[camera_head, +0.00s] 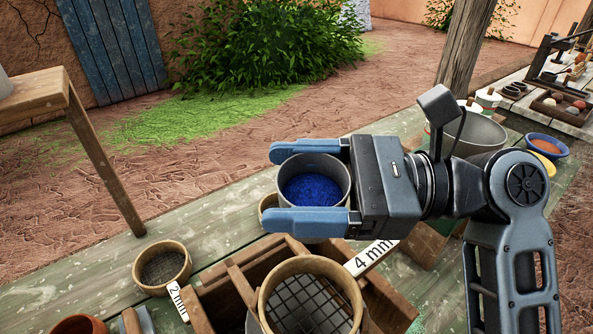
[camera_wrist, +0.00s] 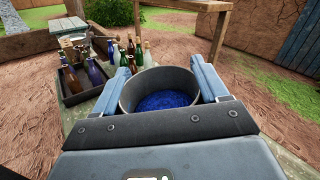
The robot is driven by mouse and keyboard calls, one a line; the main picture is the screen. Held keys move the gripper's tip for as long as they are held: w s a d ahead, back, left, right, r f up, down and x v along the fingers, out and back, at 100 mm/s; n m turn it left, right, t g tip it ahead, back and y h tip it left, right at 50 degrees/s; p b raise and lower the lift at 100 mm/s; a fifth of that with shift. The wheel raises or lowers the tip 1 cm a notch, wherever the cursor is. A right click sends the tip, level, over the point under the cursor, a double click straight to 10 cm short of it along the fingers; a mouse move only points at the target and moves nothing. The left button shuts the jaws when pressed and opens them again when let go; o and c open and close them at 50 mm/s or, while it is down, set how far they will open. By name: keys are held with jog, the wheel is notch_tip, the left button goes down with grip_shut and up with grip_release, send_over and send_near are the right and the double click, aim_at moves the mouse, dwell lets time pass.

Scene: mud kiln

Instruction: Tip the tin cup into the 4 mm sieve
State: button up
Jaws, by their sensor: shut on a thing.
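My gripper (camera_head: 309,186) is shut on the grey tin cup (camera_head: 340,172), with one blue finger on each side of it. The cup is upright and holds blue granular material. It also shows in the wrist view (camera_wrist: 127,97) between the fingers. The 4 mm sieve (camera_head: 350,284), a round wooden ring with a coarse wire mesh, sits in front of the cup in the head view, beside a "4 mm" label (camera_head: 371,257). The cup is held above and behind the sieve, apart from it. What lies under the mesh is mostly hidden.
A wooden frame (camera_head: 240,284) stands around the sieve. A smaller "2 mm" sieve (camera_head: 162,267) is on the bench to the left. A grey bowl (camera_head: 480,134) and a blue-rimmed bowl (camera_head: 547,146) are at right. The wrist view shows a crate of bottles (camera_wrist: 84,88).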

jog(key=shift+f+n, duration=1)
jog(key=shift+f, duration=0.05)
jog(key=n, duration=0.1)
jog(key=f+n, duration=0.1)
jog(key=n, duration=0.1)
jog(key=shift+s, duration=0.1)
jog(key=shift+b, duration=0.35)
jog(key=shift+s+f+n+b, duration=0.15)
jog(key=shift+n+b, duration=1.05)
jog(key=shift+b, duration=1.3)
jog(key=shift+s+f+n+b, duration=0.2)
jog(key=shift+n+b, duration=0.5)
jog(key=shift+b, duration=1)
jog(key=shift+s+f+n+b, duration=0.15)
jog(key=shift+n+b, duration=0.55)
jog(key=shift+b, duration=1)
jog(key=shift+s+f+n+b, duration=0.2)
jog(key=shift+f+n+b, duration=0.3)
jog(key=shift+n+b, duration=0.55)
jog(key=shift+s+f+n+b, duration=0.3)
jog(key=shift+f+n+b, duration=0.15)
jog(key=shift+n+b, duration=0.5)
jog(key=shift+s+f+n+b, duration=0.25)
jog(key=shift+f+n+b, duration=0.15)
jog(key=shift+n+b, duration=0.5)
